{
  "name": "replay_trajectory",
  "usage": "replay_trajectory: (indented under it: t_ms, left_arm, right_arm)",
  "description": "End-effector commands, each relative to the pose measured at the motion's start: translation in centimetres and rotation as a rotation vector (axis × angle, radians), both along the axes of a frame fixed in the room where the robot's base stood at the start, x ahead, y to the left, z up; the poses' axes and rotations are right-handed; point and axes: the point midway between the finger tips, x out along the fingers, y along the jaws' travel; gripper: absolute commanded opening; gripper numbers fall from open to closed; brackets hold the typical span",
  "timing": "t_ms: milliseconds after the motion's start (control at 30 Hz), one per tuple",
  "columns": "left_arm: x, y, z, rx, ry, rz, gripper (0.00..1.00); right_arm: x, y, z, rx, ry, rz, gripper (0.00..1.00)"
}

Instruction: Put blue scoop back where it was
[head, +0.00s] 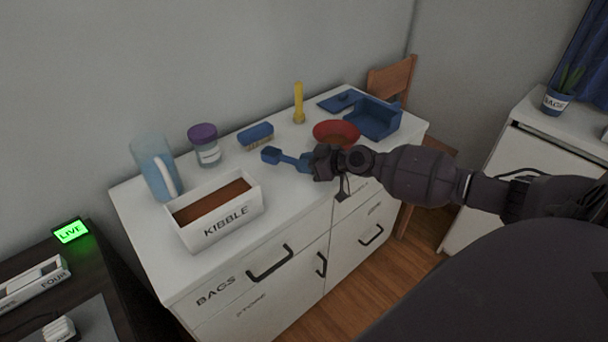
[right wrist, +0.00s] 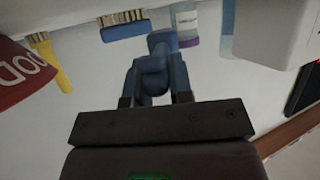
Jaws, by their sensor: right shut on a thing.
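The blue scoop (head: 284,158) is held by its handle in my right gripper (head: 312,162), over the front middle of the white cabinet top. Its head points left, toward the kibble box (head: 251,204). In the right wrist view, the blue scoop (right wrist: 162,42) extends forward from between the fingers of my right gripper (right wrist: 155,88). The white box is labelled KIBBLE, is open on top and holds brown contents. The scoop is to the right of the box and apart from it. My left gripper is not in view.
A red bowl (head: 335,131), a yellow upright object (head: 298,103) and an open blue box (head: 375,118) are at the right. The cabinet top (head: 290,190) is bare in front.

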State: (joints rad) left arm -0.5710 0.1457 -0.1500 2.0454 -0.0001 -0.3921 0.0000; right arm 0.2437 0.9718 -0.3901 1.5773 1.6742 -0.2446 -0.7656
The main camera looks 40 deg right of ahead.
Motion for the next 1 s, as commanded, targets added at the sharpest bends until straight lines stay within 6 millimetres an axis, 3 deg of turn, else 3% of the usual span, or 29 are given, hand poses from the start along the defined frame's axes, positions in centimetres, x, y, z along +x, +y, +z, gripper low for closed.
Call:
replay_trajectory:
  t_ms: [33,200,533,733,767,800,900,1000]
  left_arm:
    - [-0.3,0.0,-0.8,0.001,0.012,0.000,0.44]
    - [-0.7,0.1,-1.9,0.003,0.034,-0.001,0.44]
    - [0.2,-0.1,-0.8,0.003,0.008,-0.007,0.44]
    - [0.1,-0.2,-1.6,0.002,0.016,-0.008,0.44]
    - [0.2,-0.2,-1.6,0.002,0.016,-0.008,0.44]
    - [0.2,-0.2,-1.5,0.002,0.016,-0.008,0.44]
    - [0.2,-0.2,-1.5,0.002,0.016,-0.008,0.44]
    - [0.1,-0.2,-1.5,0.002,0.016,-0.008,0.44]
  right_arm:
    - [-0.1,0.0,-1.3,0.004,0.009,-0.002,0.02]
    - [-0.1,0.1,-3.6,0.004,0.009,-0.001,0.02]
    - [0.0,0.0,-3.6,0.002,0.002,0.000,0.02]
    - [-0.1,0.1,-4.3,0.002,0.004,0.001,0.02]
    - [-0.1,0.1,-4.3,0.002,0.004,0.001,0.22]
    - [-0.1,0.1,-4.1,0.002,0.003,0.001,0.28]
    - [0.0,0.1,-4.0,0.002,0.002,0.001,0.44]
    - [0.0,0.1,-4.0,0.002,0.002,0.000,0.46]
